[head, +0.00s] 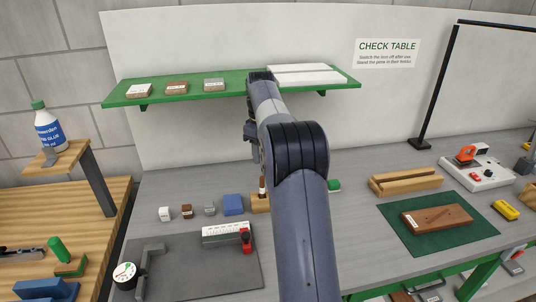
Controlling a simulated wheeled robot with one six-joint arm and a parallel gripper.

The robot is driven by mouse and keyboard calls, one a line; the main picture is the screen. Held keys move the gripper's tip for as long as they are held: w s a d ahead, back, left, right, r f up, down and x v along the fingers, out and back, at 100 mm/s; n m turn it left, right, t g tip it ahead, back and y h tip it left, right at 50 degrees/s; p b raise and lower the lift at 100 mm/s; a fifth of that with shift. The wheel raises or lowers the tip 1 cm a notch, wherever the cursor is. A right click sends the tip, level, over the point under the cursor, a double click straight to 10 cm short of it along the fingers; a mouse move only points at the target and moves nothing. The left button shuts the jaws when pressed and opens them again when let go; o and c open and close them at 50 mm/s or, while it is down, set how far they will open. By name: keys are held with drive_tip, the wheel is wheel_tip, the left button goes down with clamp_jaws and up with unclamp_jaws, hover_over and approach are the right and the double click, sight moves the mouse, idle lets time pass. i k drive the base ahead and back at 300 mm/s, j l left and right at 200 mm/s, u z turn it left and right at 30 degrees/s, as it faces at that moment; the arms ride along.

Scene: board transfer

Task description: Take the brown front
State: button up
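A brown board (437,218) lies flat on a dark green mat (473,235) at the right of the grey table. It has small dark marks on its top face. My arm reaches up the middle of the view toward the green shelf. The dark end part of my gripper (250,131) shows only in part, left of the arm and above the table, well away from the brown board. Its fingers are hidden behind my arm, so I cannot tell whether it is open or holds anything.
The green shelf (131,98) carries small labelled blocks and white boards (305,78). A wooden block (391,182) and white device (478,172) stand behind the mat. Small blocks, a dark plate (200,276) and a gauge (125,275) are left of my arm.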

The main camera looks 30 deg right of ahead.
sight(440, 217)
drive_tip(key=z, duration=2.25)
